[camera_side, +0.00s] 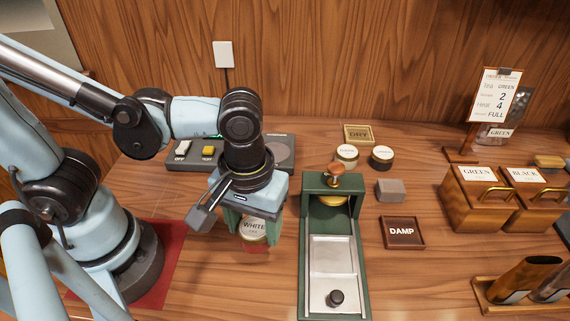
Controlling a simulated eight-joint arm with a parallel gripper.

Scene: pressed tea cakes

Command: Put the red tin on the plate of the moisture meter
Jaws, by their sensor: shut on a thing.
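My gripper (254,230) points down with its green fingers shut on a tin (253,227). The tin has a pale lid reading WHITE, and a reddish side shows below it. I take this as the red tin; it is upright, and I cannot tell whether it touches the table. The grey moisture meter (190,163) lies behind my gripper, with a yellow and a white button on its left part. Its round plate (284,151) is at its right end, partly hidden by my arm; the visible part looks bare.
A green press (362,268) with a metal bed stands just right of my gripper. Two other tins (346,153) (382,155), a grey block (390,189), a DRY tray (358,142) and a DAMP tray (402,246) lie beyond it. Wooden boxes (463,217) stand farther right.

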